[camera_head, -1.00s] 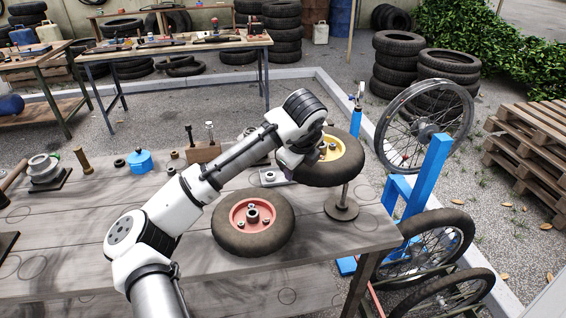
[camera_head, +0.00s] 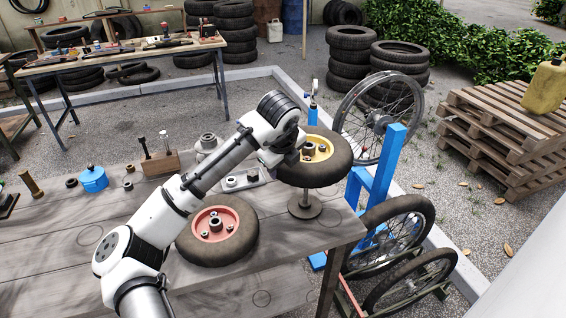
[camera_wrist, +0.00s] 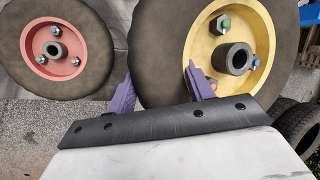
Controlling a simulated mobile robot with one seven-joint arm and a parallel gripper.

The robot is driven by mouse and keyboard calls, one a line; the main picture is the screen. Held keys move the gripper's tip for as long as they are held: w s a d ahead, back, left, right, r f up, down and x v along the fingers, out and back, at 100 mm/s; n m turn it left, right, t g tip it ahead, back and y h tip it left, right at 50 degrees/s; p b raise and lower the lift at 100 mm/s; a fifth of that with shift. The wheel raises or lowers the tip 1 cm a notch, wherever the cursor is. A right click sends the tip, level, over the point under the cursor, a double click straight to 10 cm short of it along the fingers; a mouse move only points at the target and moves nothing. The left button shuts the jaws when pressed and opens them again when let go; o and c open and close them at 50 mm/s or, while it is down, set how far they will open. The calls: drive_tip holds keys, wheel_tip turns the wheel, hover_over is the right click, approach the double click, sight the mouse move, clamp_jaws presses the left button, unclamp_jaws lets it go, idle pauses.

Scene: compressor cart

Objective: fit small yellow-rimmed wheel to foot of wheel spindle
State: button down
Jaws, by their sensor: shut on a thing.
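The small yellow-rimmed wheel (camera_head: 316,172) is raised above the bench, its hub facing up. My gripper (camera_wrist: 160,90) is shut on its tyre, one purple finger over the yellow rim and the other outside the tyre. In the wrist view the yellow-rimmed wheel (camera_wrist: 235,35) fills the upper right. The wheel spindle (camera_head: 304,200) stands on a round foot below the wheel. The wheel hides the spindle's upper end, so I cannot tell whether it enters the hub. No spindle tip shows in the hub bore.
A red-rimmed wheel (camera_head: 217,229) lies flat on the bench (camera_head: 120,260), left of the spindle. A grey plate with fittings (camera_head: 240,181) and a wooden block with upright tools (camera_head: 160,163) stand behind. A blue frame (camera_head: 382,175) stands beyond the bench's right edge.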

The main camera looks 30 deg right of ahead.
drive_tip(key=shift+f+b, duration=1.3)
drive_tip(key=shift+f, duration=1.25)
drive_tip(key=shift+p, duration=0.55)
drive_tip(key=shift+f+b, duration=3)
drive_tip(key=shift+f, duration=2.15)
